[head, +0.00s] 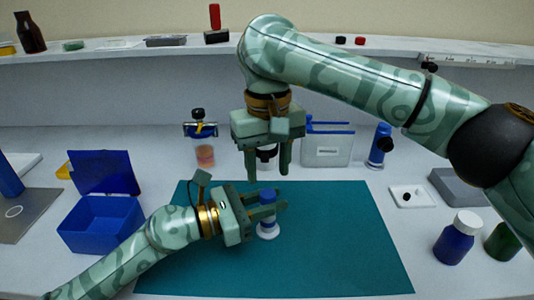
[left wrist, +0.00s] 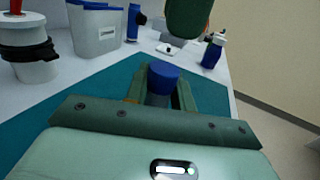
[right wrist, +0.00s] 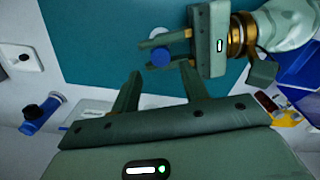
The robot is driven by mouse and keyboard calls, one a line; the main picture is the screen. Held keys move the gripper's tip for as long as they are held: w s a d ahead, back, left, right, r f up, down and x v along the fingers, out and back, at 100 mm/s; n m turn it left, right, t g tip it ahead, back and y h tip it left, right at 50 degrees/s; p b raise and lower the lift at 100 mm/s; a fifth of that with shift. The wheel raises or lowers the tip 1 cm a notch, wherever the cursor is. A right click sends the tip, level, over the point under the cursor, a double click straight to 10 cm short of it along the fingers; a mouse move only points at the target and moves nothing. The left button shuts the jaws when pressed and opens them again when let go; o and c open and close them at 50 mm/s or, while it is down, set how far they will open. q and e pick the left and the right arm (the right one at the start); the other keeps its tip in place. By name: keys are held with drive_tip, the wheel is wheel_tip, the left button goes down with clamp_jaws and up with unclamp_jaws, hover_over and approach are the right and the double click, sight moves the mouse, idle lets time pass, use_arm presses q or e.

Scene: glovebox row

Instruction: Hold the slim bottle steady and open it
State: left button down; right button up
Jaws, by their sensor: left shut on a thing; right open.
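The slim bottle (head: 268,232) stands upright on the teal mat, with a blue cap (head: 267,195) on top. My left gripper (head: 277,203) is shut around its upper body from the left, below the cap. The cap rises between the fingers in the left wrist view (left wrist: 164,76). My right gripper (head: 268,166) is open and empty, fingers pointing down, above the mat's back edge and higher than the bottle. In the right wrist view, the blue cap (right wrist: 161,57) is seen from above, just beyond the open fingertips. The bottle's middle is partly hidden by my left fingers.
The teal mat (head: 340,250) is otherwise clear. An open blue box (head: 100,228) stands at left. A blue bottle with a white cap (head: 455,238) and a green bottle (head: 503,242) stand at right. A clear bin (head: 328,150) and a blue bottle (head: 379,146) stand behind the mat.

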sight(268, 193)
wheel_tip(268, 193, down, 6)
drive_tip(key=shift+r, duration=0.15)
clamp_jaws()
drive_tip(key=shift+o, duration=0.2)
unclamp_jaws()
wheel_tip(268, 193, up, 8)
drive_tip(key=shift+f, duration=0.1)
drive_tip(key=shift+c, duration=0.2)
wheel_tip(268, 193, down, 8)
drive_tip(key=shift+r, duration=0.1)
